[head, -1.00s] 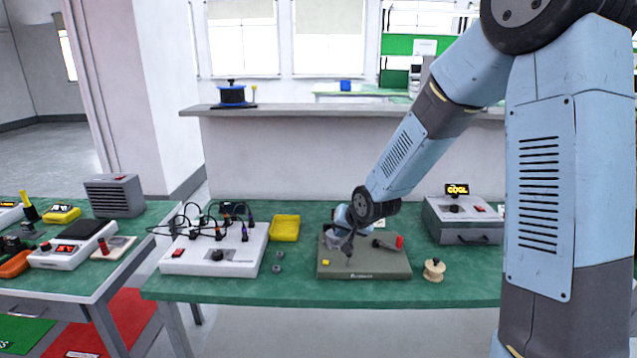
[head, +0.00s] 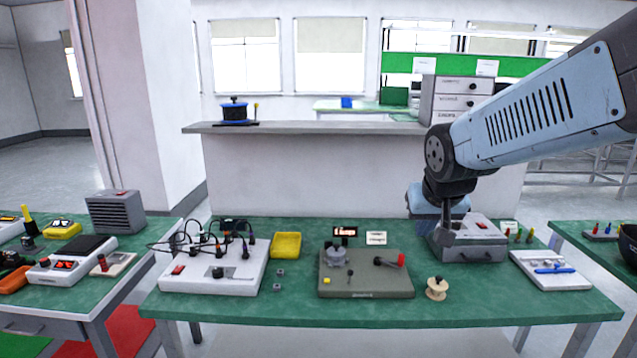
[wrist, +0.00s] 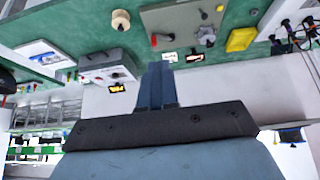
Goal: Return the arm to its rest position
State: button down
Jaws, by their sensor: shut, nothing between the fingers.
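My arm reaches in from the right and is bent down at the wrist. The grey-green test plate (head: 385,283) lies left of my gripper, with a red-ended lever (head: 401,260) and a round grey part (head: 336,258) on it. My gripper is apart from the plate.
A wooden spool (head: 436,288) stands right of the plate. A white power box with cables (head: 218,283) and a yellow tray (head: 287,245) are to the left. A white tray with a blue tool (head: 551,271) lies at the right. A grey ledge (head: 330,128) runs behind the table.

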jog(key=s+d+r, duration=0.1)
jog(key=s, duration=0.5)
jog(key=s+d+r, duration=0.2)
jog(key=s, duration=0.5)
jog(key=shift+r+g, duration=0.2)
jog(key=shift+g, duration=0.2)
jog(key=shift+d, duration=0.1)
